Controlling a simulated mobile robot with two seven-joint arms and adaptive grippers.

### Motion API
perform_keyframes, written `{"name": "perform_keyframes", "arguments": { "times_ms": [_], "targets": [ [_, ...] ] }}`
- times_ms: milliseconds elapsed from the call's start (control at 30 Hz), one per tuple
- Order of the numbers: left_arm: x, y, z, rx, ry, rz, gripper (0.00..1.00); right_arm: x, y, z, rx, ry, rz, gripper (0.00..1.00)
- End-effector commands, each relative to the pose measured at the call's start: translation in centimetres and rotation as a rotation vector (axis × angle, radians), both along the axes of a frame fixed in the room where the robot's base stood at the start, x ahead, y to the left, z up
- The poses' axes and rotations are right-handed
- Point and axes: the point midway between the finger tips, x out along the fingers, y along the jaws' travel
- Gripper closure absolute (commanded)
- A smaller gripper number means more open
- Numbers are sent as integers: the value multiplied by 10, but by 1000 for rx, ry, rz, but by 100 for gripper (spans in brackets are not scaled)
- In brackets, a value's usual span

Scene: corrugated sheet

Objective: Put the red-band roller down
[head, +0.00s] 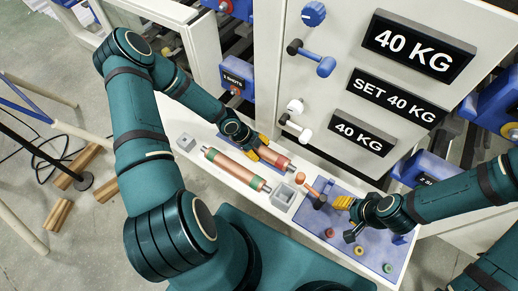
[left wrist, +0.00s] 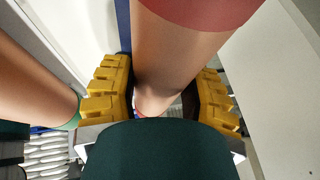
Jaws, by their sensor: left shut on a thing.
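The red-band roller (head: 274,157) is copper-coloured with a red band near its right end. My left gripper (head: 258,143) is shut around its body. In the left wrist view the roller (left wrist: 185,50) lies between the yellow fingers (left wrist: 160,100), its red band at the top edge. It is over the back part of the white shelf (head: 250,187), close to the grey panel; I cannot tell whether it touches the shelf. A green-band roller (head: 235,170) lies in front of it, roughly parallel. My right gripper (head: 343,203) is over the blue mat; its jaw opening is unclear.
Grey blocks (head: 186,142) (head: 284,195) stand beyond the green-band roller's two ends. A copper-headed mallet (head: 312,193) and small coloured rings are on the blue mat (head: 345,248). The cabinet (head: 340,80) with knobs and weight signs rises behind the shelf.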

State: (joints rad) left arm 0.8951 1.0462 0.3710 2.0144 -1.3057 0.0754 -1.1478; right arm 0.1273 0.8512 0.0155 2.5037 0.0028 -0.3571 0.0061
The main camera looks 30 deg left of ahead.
Motion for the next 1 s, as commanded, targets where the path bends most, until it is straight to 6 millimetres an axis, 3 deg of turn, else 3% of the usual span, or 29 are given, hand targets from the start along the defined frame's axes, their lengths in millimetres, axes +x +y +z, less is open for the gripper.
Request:
{"name": "perform_keyframes", "arguments": {
  "times_ms": [333,367,400,767,1000],
  "targets": [
    [1,0,-3,-1,-3,0,95,-1,0,-3,0,2,2,53],
    [0,0,-3,0,0,0,39,-1,0,-3,0,2,2,53],
    [0,0,-3,0,0,0,25,-1,0,-2,0,2,2,53],
    [0,0,-1,0,0,0,24,-1,0,-1,0,2,1,53],
    [-5,11,23,0,-1,5,24,3,0,11,-2,-6,-4,53]
  ]
}}
